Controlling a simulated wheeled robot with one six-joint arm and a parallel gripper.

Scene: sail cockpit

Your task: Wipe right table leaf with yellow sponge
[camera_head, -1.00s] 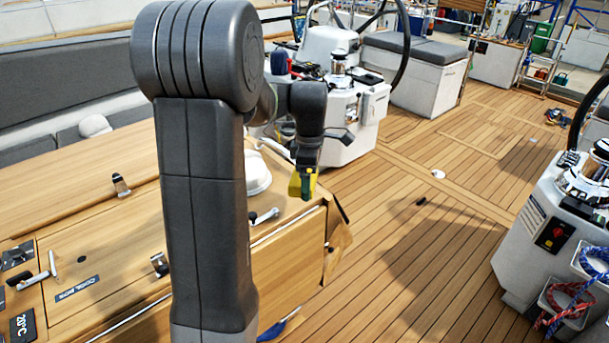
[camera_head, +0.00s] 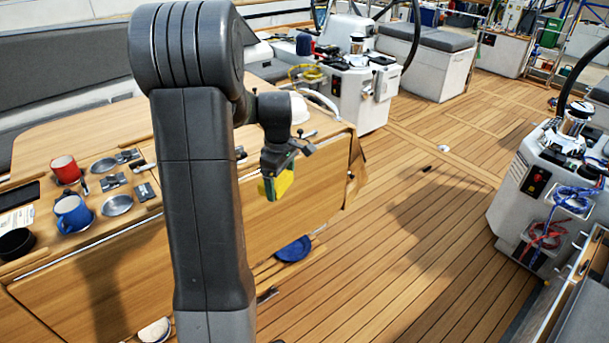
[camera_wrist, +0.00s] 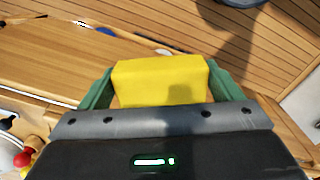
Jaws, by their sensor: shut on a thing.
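My gripper (camera_head: 277,182) is shut on the yellow sponge (camera_head: 284,184). In the wrist view the sponge (camera_wrist: 163,80) sits between the two green fingers. In the head view the sponge is in the air beside the table's right side, apart from the wood as far as I can tell. The wooden table (camera_head: 150,262) stands on the left, and its upright side panel faces the deck. A wooden leaf also shows in the wrist view (camera_wrist: 60,50). My arm hides the middle of the table.
A red mug (camera_head: 65,170), a blue mug (camera_head: 72,213) and several metal fittings stand on the table. A blue round thing (camera_head: 293,249) lies low by the table. A white winch pedestal (camera_head: 520,205) stands at right.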

